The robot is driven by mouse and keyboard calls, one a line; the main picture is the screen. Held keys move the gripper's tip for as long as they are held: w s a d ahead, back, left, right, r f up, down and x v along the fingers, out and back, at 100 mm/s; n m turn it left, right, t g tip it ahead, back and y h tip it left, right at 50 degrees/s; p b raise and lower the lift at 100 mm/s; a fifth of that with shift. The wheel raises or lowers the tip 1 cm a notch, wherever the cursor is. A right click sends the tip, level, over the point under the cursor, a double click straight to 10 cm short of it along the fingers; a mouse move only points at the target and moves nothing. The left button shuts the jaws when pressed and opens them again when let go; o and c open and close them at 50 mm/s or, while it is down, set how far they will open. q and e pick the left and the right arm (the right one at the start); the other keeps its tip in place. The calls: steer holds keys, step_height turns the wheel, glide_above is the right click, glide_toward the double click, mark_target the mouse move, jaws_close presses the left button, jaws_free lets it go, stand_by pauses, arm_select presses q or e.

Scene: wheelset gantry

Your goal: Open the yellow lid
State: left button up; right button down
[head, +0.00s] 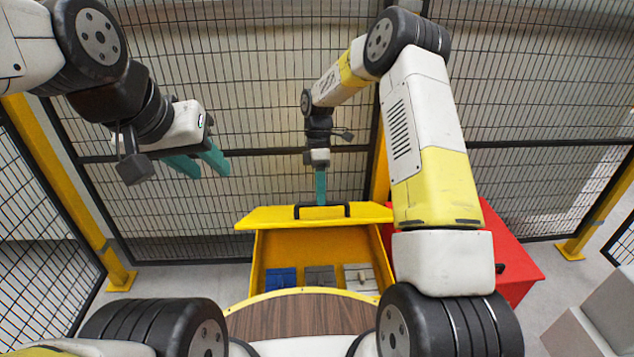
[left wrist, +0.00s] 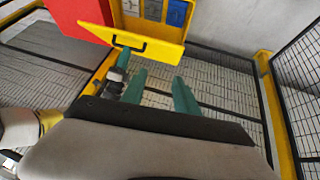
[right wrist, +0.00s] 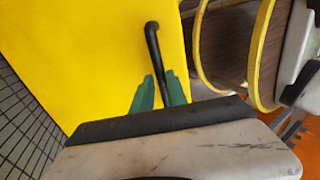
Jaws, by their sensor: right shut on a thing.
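The yellow lid (head: 270,216) is raised at the far side of the yellow box (head: 262,255), and the box's inside shows below it. The lid also shows in the left wrist view (left wrist: 165,50) and fills much of the right wrist view (right wrist: 80,60). Its black handle (head: 300,211) is held by my right gripper (head: 321,188), whose teal fingers are shut on it. In the right wrist view the fingers (right wrist: 158,92) meet at the handle bar (right wrist: 153,45). My left gripper (head: 198,162) is open and empty, in the air left of the box.
Inside the box are blue (head: 281,278), grey (head: 320,277) and white (head: 357,277) compartments or items. A red box (head: 510,262) stands to the right. A round wooden top (head: 300,316) lies in front. Mesh fencing (head: 250,100) with yellow posts (head: 85,220) surrounds the area.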

arm_select(q)
steer(key=shift+c, duration=0.3)
steer(key=c, duration=0.3)
steer(key=shift+w+f+m, duration=0.2)
steer(key=shift+f+m, duration=0.05)
steer(key=shift+m, duration=0.15)
steer(key=c, duration=0.4)
steer(key=w+f+m+y, duration=0.1)
steer(key=m, duration=0.2)
steer(key=w+d+f+m, duration=0.1)
steer(key=w+f+m, duration=0.1)
steer(key=w+f+m+g+y, duration=0.1)
steer(key=w+m, duration=0.1)
steer(key=m, duration=0.1)
steer(key=shift+d+f+m+y, duration=0.15)
steer(key=shift+f+m+y, duration=0.1)
steer(key=shift+m+y, duration=0.05)
jaws_close()
steer(key=m+t, duration=0.2)
steer(key=m, duration=2.4)
glide_toward(335, 219)
steer(key=w+f, duration=0.1)
steer(key=w, duration=0.1)
steer(key=w+f, duration=0.3)
steer(key=w, duration=0.1)
steer(key=shift+w+f, duration=0.2)
steer(key=shift+f, duration=0.2)
